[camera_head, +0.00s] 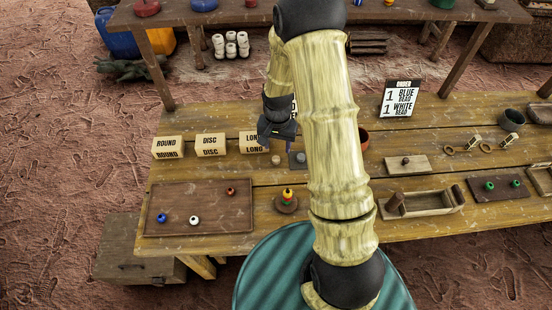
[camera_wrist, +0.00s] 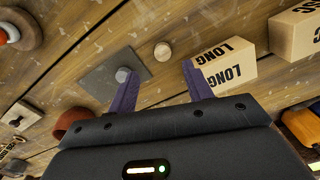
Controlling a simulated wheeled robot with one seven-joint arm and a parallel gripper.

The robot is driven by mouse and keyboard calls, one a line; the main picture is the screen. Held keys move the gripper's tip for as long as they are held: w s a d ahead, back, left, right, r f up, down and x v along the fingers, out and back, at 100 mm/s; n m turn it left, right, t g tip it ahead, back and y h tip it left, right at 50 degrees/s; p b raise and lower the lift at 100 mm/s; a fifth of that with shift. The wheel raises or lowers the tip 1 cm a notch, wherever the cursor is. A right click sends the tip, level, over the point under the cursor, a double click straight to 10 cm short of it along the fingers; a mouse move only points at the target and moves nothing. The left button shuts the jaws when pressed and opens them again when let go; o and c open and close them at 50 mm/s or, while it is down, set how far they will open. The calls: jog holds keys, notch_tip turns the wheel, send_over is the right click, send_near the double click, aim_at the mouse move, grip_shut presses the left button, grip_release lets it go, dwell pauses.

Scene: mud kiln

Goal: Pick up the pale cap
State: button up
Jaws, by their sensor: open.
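The pale cap (camera_head: 276,160) is a small light round piece on the wooden table, in front of the LONG block. In the wrist view the pale cap (camera_wrist: 162,50) lies just beyond and between my two fingertips, with bare wood around it. My gripper (camera_wrist: 162,72) is open and empty, its dark purple fingers pointing toward the cap. In the head view my gripper (camera_head: 277,138) hangs above and behind the cap, partly hidden by my arm. The height gap between fingers and cap is hard to judge.
A grey plate (camera_wrist: 101,81) with a grey knob lies beside the cap. The LONG block (camera_wrist: 226,66) stands close to the right finger in the wrist view. A brown tray (camera_head: 205,207) with several beads, a bead stack (camera_head: 288,198) and a reddish pot (camera_head: 364,139) are nearby.

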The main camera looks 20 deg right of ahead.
aim_at(276, 159)
jog(key=shift+f, duration=0.85)
jog(key=shift+w+a+f+p, duration=0.1)
jog(key=shift+f+p, duration=0.3)
jog(key=shift+f, duration=0.9)
jog(key=shift+w+a+f+p, duration=0.1)
jog(key=shift+f+p, duration=0.3)
jog(key=shift+f, duration=0.9)
jog(key=c, duration=1.1)
jog(key=shift+o, duration=0.2)
notch_tip(276, 159, up, 10)
jog(key=b, duration=0.1)
